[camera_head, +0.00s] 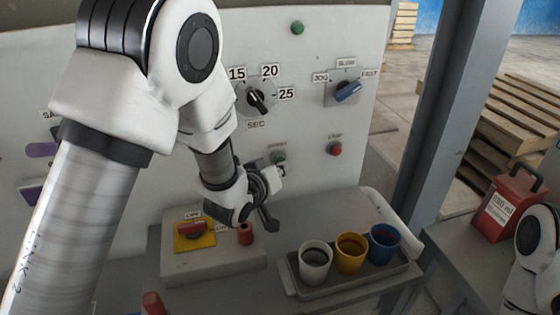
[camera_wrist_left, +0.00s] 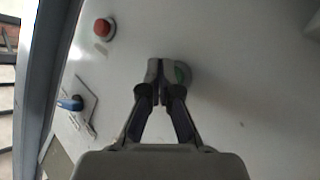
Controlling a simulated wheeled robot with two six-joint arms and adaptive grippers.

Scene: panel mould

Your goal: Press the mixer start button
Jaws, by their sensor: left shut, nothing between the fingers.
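The green start button (camera_head: 278,158) sits on the upright grey panel (camera_head: 320,115), under a small label. My left gripper (camera_head: 280,172) is at the panel, just below and in front of this button. In the left wrist view the shut, empty fingertips of the left gripper (camera_wrist_left: 160,72) partly cover the green button (camera_wrist_left: 183,74), which shows beside and behind them. I cannot tell whether the tips touch it. A red button (camera_head: 334,149), labelled as stop, is to the right; it also shows in the left wrist view (camera_wrist_left: 103,28). My right gripper is out of view.
A timer dial (camera_head: 257,100) and a blue selector knob (camera_head: 347,91) are higher on the panel. Below are a yellow-backed red switch (camera_head: 192,230) and a tray (camera_head: 350,286) with white, yellow and blue cups. A red can (camera_head: 507,205) stands right.

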